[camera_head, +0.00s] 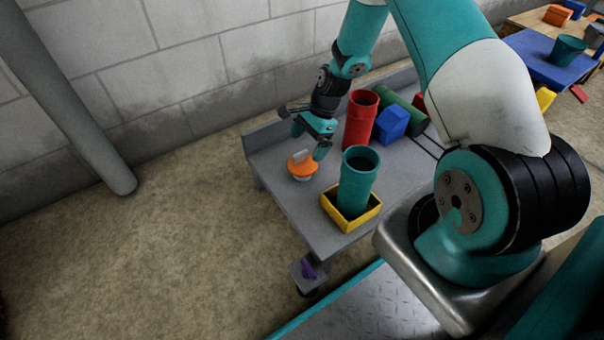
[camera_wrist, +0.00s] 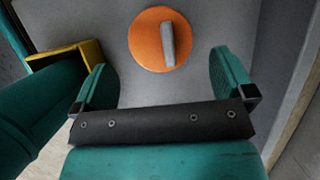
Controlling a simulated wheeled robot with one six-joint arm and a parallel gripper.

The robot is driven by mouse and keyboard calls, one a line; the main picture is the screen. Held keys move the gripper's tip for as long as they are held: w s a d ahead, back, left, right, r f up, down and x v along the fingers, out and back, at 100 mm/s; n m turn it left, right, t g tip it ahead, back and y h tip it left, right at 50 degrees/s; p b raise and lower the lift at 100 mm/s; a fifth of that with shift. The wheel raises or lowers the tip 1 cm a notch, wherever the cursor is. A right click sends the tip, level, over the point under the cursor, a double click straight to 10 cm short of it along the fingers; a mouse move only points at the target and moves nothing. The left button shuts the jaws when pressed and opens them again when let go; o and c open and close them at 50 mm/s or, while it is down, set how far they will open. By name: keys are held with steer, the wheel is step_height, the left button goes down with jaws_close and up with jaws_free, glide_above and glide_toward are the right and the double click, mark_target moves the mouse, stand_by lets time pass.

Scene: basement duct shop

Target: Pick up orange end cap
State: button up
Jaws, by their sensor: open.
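The orange end cap (camera_head: 301,170) sits on the grey cart near its left edge. It is round with a grey bar-shaped handle on top, and some pale material shows under its rim. In the wrist view the cap (camera_wrist: 148,42) lies ahead of the fingers, its handle (camera_wrist: 168,45) running nearly lengthwise. My gripper (camera_head: 310,139) is open and empty, above and close to the cap. In the wrist view the two teal fingers of my gripper (camera_wrist: 167,85) stand wide apart, with bare cart top between them.
A teal cylinder (camera_head: 357,185) stands in a yellow tray (camera_head: 345,222) beside the cap. A red cylinder (camera_head: 361,119), a blue block (camera_head: 392,123) and a green cylinder (camera_head: 402,110) are further back. The grey cart (camera_head: 301,205) has bare room around the cap.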

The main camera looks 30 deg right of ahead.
mark_target(300, 165)
steer(key=shift+b+x, duration=0.35)
steer(key=shift+x, duration=0.85)
steer(key=b+x, duration=0.4)
steer(key=x, duration=0.1)
steer(key=shift+s+d, duration=0.1)
steer(key=shift+d, duration=0.05)
steer(key=c, duration=0.6)
